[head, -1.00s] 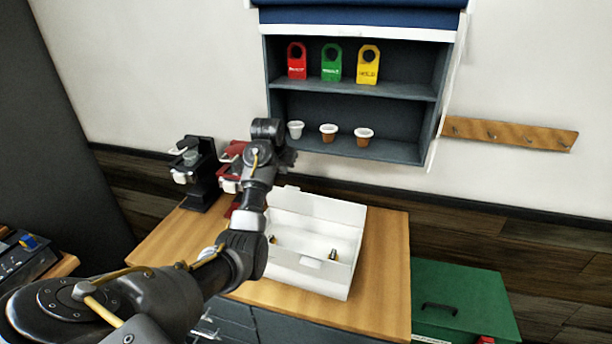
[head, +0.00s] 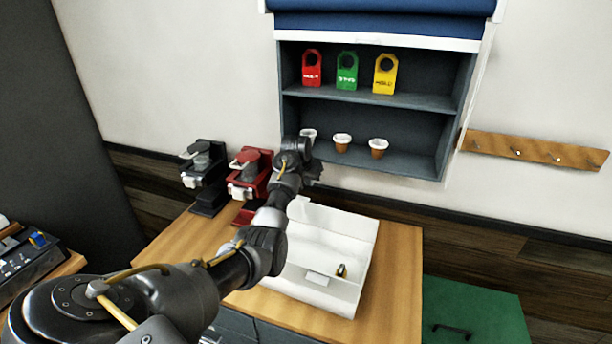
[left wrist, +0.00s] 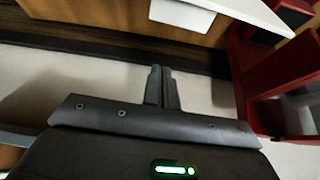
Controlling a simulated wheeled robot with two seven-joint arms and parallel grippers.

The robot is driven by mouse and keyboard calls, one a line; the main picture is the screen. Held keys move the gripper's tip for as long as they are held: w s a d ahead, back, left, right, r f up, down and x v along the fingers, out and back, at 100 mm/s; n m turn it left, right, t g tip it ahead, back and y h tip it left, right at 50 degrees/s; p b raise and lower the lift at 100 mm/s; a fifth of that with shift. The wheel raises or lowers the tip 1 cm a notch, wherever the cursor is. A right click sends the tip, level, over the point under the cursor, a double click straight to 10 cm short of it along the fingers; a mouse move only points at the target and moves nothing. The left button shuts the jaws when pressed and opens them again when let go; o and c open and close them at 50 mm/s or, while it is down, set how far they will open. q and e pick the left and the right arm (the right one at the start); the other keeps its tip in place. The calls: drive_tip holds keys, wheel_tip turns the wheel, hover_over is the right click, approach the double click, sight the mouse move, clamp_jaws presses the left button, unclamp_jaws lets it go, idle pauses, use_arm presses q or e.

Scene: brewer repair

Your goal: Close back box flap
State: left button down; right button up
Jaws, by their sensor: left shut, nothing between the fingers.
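The white box (head: 353,293) stands open on the wooden worktop, with a small brass-and-dark part (head: 341,270) and a small white piece (head: 318,279) inside. Its back flap (head: 345,222) is raised along the wall side. My left gripper (head: 316,171) is above and behind the box's back left corner, partly hidden by its own wrist. In the left wrist view its two fingers (left wrist: 162,88) are together and empty. A white edge, probably the box (left wrist: 245,12), shows at the top there, apart from the fingers. My right gripper is out of view.
A red brewer (head: 249,175) stands close left of my left gripper, and a black brewer (head: 205,175) stands farther left. The wall shelf (head: 420,105) with cups and coloured tags is just above. A green chest (head: 475,305) is at lower right.

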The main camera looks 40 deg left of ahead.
use_arm(q)
drive_tip(key=s, duration=0.1)
drive_tip(key=s+f+p, duration=0.1)
drive_tip(key=s+d, duration=0.1)
drive_tip(key=shift+s+f, duration=0.3)
drive_tip(key=shift+f, duration=0.05)
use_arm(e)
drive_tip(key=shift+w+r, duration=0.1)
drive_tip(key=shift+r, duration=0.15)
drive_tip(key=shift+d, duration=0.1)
